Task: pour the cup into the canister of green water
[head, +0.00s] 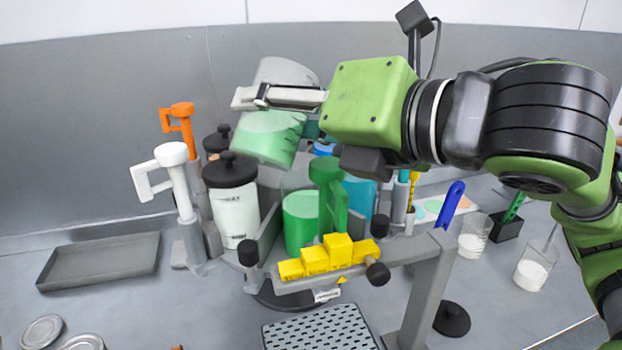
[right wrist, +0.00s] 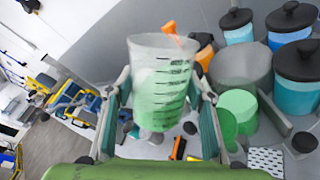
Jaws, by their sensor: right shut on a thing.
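My right gripper (head: 262,97) is shut on a clear cup (head: 268,140) that holds green liquid. The cup is raised above the machine and leans a little, its upper end to the right; its liquid is still inside. In the right wrist view the cup (right wrist: 160,85), with dark scale marks, sits between the fingers (right wrist: 162,110). The canister of green water (head: 299,222) stands in the machine below and slightly right of the cup, partly hidden behind a green handle and the yellow blocks. It also shows in the right wrist view (right wrist: 240,105), right of the cup, without a black lid. My left gripper is not in view.
A white canister with a black lid (head: 233,205) stands left of the green one, and blue ones (head: 358,200) to its right. White (head: 177,180) and orange (head: 181,125) handles stick up at the left. Yellow blocks (head: 328,258) sit in front. A dark tray (head: 100,262) lies far left; beakers (head: 472,238) stand right.

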